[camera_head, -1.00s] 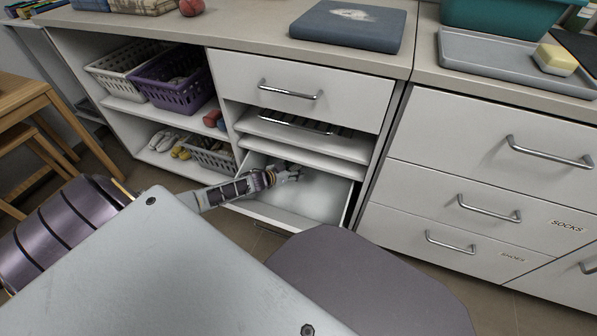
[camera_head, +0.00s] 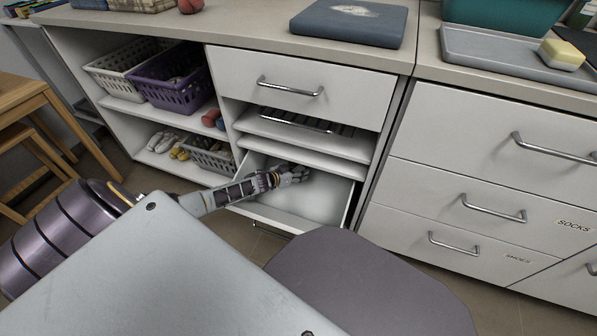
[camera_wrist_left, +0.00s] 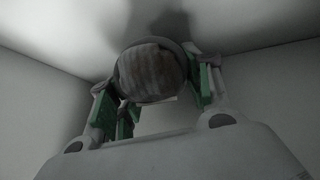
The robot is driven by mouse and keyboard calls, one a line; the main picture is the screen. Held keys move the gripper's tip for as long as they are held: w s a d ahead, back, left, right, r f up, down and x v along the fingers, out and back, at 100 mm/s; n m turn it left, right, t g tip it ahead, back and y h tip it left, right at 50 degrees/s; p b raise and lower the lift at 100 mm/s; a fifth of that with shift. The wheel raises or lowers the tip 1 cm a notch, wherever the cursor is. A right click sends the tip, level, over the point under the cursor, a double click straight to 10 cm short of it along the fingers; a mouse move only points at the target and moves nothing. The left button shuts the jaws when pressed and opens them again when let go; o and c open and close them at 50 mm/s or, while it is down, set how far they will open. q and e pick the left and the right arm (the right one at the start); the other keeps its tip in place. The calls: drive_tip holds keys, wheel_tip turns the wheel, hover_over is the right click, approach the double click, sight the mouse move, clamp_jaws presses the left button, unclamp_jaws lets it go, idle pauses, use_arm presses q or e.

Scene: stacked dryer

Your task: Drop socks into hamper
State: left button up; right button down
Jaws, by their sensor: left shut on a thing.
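My left gripper (camera_head: 291,176) reaches down into an open white drawer (camera_head: 325,198) in the middle cabinet. In the left wrist view it is shut on a rounded, grey-brown striped bundle (camera_wrist_left: 148,70), which looks like rolled socks. The bundle sits between the green-padded fingers, close to the drawer's pale inside surface. In the head view the fingers hide most of it. No hamper can be clearly made out. My right gripper is not in view.
A white basket (camera_head: 112,72) and a purple basket (camera_head: 172,85) stand on the left shelf, with shoes (camera_head: 163,141) below. Closed drawers (camera_head: 480,205) with handles, one labelled SOCKS, are at right.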

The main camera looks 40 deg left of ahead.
sight(292, 172)
use_arm(q)
drive_tip(key=shift+f, duration=0.4)
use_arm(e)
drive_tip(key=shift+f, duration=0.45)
use_arm(q)
drive_tip(key=o, duration=1)
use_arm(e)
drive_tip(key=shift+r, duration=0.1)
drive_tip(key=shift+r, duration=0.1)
use_arm(q)
drive_tip(key=shift+r, duration=0.1)
drive_tip(key=shift+r, duration=0.55)
drive_tip(key=shift+p+v, duration=1.3)
drive_tip(key=shift+v, duration=0.7)
drive_tip(key=shift+p+v, duration=1.95)
drive_tip(key=shift+v, duration=2.05)
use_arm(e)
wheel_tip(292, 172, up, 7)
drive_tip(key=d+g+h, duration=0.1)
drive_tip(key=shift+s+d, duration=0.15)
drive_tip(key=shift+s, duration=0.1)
